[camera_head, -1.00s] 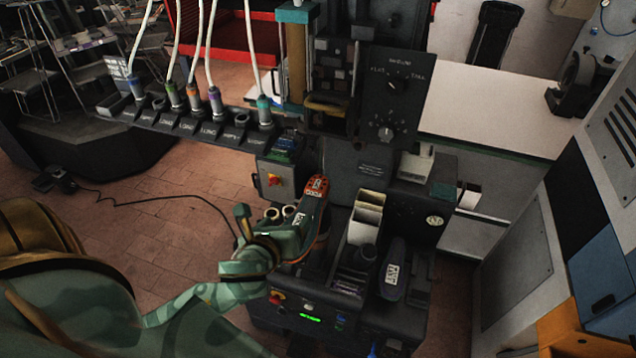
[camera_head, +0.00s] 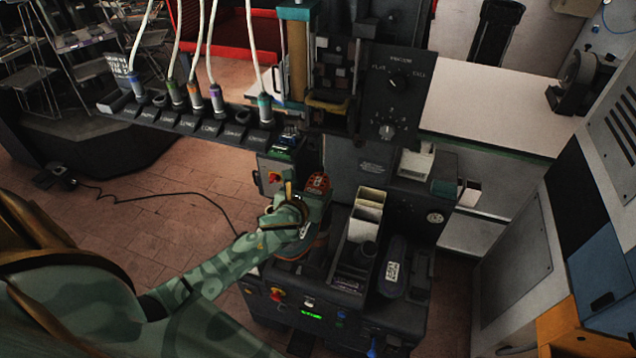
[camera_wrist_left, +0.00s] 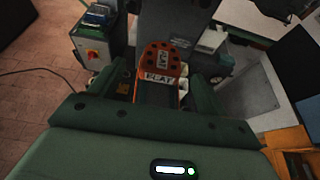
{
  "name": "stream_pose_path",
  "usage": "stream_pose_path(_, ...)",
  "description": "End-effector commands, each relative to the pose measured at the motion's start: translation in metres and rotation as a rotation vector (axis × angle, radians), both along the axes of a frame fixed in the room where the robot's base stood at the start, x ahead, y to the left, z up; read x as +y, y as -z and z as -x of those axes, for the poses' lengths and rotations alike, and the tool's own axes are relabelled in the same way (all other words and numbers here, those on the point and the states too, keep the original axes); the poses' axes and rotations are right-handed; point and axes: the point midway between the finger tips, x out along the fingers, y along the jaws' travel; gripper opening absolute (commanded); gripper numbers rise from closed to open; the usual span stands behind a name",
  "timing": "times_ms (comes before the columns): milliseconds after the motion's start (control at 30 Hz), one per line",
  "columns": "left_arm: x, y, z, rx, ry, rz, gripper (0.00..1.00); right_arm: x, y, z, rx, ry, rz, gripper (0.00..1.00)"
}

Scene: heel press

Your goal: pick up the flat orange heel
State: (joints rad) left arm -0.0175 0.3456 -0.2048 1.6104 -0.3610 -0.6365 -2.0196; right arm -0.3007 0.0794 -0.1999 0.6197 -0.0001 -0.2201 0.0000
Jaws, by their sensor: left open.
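The flat orange heel (camera_head: 318,182) is on the dark machine, right at the end of my left arm. In the left wrist view the orange heel (camera_wrist_left: 164,57) shows its top with dark holes and a white label reading FLAT. My left gripper (camera_head: 306,203) is over the near side of the heel and hides part of it. In the wrist view the open fingers of my left gripper (camera_wrist_left: 160,82) stand on either side, with the heel between and just beyond them. I cannot tell whether either finger touches it. My right gripper is out of view.
A black labelled heel (camera_head: 394,276) lies on the right of the machine. A small box with a red switch (camera_head: 273,177) is left of the heel. A rack of cabled tools (camera_head: 190,122) hangs behind.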

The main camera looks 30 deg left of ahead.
Motion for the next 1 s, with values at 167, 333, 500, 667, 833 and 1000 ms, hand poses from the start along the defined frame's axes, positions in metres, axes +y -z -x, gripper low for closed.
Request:
stream_pose_path(167,0.005,0.009,-0.025,-0.001,-0.002,0.000,0.77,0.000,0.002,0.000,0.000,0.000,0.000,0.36)
stream_pose_path(333,0.005,0.011,-0.029,0.000,0.000,0.000,0.77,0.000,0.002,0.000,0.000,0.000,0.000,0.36)
stream_pose_path(500,0.005,0.011,-0.029,0.000,-0.001,0.000,0.60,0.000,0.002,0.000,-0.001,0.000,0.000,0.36)
stream_pose_path(667,0.005,0.011,-0.029,0.000,-0.001,0.000,0.27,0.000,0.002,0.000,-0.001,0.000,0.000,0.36)
stream_pose_path(833,0.005,0.011,-0.029,0.000,-0.001,0.000,0.27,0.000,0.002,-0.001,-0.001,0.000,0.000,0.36)
stream_pose_path(1000,0.006,0.010,-0.029,0.000,-0.001,-0.001,0.27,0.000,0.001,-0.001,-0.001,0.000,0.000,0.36)
